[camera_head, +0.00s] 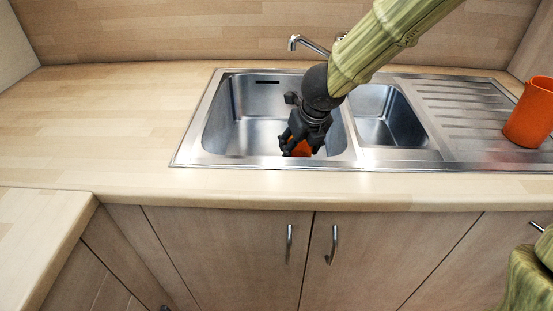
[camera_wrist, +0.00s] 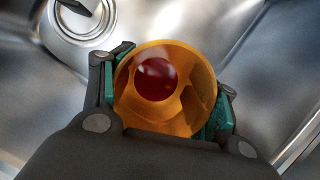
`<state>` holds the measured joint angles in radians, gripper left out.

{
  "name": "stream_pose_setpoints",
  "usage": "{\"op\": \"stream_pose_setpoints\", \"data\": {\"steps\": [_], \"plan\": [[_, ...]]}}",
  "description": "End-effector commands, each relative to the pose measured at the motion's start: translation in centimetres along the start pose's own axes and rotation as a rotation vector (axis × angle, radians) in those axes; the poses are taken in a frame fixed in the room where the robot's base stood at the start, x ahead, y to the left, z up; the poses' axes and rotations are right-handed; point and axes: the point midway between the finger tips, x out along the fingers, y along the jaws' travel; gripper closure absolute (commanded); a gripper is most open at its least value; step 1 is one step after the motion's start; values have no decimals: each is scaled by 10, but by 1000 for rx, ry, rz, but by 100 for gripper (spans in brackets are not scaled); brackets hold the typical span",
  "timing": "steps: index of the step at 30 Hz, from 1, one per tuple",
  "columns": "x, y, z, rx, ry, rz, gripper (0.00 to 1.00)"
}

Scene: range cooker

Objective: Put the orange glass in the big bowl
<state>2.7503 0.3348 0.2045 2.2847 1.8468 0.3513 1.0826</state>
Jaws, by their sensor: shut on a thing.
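The orange glass (camera_wrist: 168,112) is between the two fingers of my gripper (camera_wrist: 166,92), which is shut on it. In the wrist view I look into its open round mouth, with a dark red spot inside. In the head view only a small orange patch of the glass (camera_head: 301,149) shows below my gripper (camera_head: 300,141); the fingers hide the rest. My gripper and the glass are inside the big bowl (camera_head: 225,115), the left, larger basin of the steel sink. I cannot tell whether the glass touches the bowl's floor.
The small basin (camera_head: 375,112) lies to the right, partly behind my arm. An orange-red cup (camera_head: 530,112) stands on the ribbed drainboard (camera_head: 468,115) at the far right. The tap (camera_head: 308,44) rises behind the sink. A round drain (camera_wrist: 82,20) shows in the wrist view. The worktop (camera_head: 110,115) at left is clear.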

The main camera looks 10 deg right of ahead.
Motion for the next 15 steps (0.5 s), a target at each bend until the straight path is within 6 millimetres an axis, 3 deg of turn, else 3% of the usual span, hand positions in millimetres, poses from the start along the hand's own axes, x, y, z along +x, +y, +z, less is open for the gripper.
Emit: {"op": "stream_pose_setpoints", "data": {"steps": [5,15], "plan": [[9,-4,14,1,-1,0,78],[40,-21,73,3,-1,0,78]]}}
